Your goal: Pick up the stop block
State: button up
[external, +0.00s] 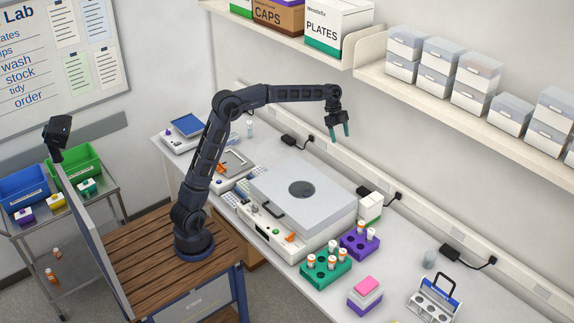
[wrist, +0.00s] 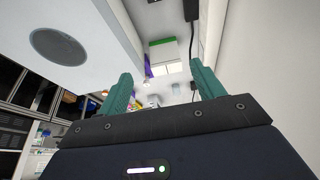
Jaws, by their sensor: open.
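I cannot tell for sure which thing is the stop block. Small orange pieces show in the external view, one by the grey frame (external: 221,169) on the left of the bench and one on the front of the large white machine (external: 262,228). My gripper (external: 339,132) is open and empty, fingers pointing down, high above the back of the bench behind the machine. In the wrist view my gripper (wrist: 160,70) shows two teal fingers spread apart with nothing between them.
The machine's grey lid has a dark round disc (external: 301,188). A white box (external: 370,206), a purple rack (external: 350,248) and a green rack (external: 318,275) with vials stand to its right. A shelf (external: 470,110) with bins runs along the wall above. Black adapters (external: 292,140) and cables lie along the wall.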

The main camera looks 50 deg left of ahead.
jog(key=f, duration=0.9)
jog(key=d+f, duration=0.1)
jog(key=f, duration=0.9)
jog(key=d+f, duration=0.1)
jog(key=f, duration=0.9)
jog(key=shift+w+d, duration=0.1)
jog(key=shift+a+x, duration=0.2)
jog(key=shift+x, duration=2.5)
jog(key=c, duration=1.2)
jog(key=shift+c, duration=0.2)
